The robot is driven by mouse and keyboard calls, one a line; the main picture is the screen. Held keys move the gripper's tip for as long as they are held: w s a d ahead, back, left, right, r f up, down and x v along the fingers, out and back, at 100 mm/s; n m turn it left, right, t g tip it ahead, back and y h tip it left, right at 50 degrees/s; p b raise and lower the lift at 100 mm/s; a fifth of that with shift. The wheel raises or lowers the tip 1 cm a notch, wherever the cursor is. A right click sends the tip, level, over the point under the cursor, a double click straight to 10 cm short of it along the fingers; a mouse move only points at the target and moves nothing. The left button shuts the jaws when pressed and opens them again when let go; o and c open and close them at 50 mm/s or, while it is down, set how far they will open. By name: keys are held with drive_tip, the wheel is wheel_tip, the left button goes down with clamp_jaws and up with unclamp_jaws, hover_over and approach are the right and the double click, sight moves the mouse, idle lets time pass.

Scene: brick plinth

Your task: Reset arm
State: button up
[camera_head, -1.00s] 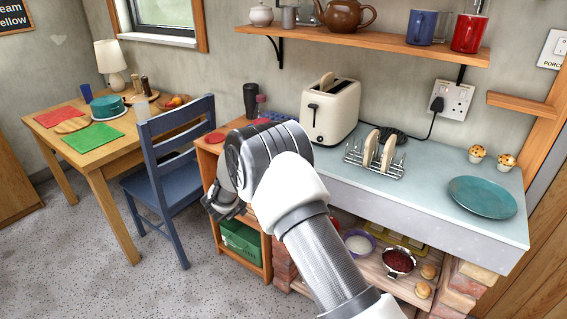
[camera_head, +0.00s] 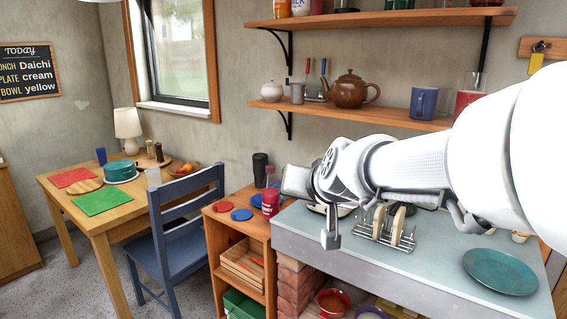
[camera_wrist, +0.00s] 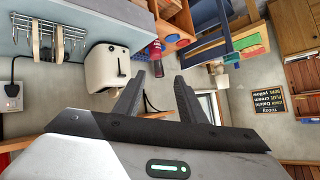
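My gripper (camera_head: 312,208) is raised in the air in front of the counter's left end, with my arm reaching in from the right. In the wrist view its two dark fingers (camera_wrist: 158,92) stand apart with nothing between them. In the head view my arm hides most of the cream toaster, which shows clearly in the wrist view (camera_wrist: 107,68). The gripper looks clear of the toaster and the furniture.
The counter (camera_head: 440,250) holds a toast rack (camera_head: 385,230) with toast and a teal plate (camera_head: 500,271). A wooden shelf (camera_head: 375,114) with a teapot (camera_head: 350,88) hangs above. A blue chair (camera_head: 180,225) and table (camera_head: 125,207) stand left.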

drive_tip(key=s+d+f+g+h, duration=0.1)
drive_tip(key=s+d+f+g, duration=0.15)
drive_tip(key=s, duration=0.55)
drive_tip(key=s+d+f+g+h, duration=0.15)
drive_tip(key=s+d, duration=0.25)
drive_tip(key=s, duration=0.4)
drive_tip(key=s+d+f+g, duration=0.1)
drive_tip(key=s+d+f, duration=0.25)
drive_tip(key=s, duration=0.55)
wheel_tip(320, 180, up, 16)
drive_tip(key=p, duration=1.5)
drive_tip(key=shift+d+n+p, duration=0.2)
drive_tip(key=shift+n+p, duration=0.1)
drive_tip(key=shift+n, duration=0.1)
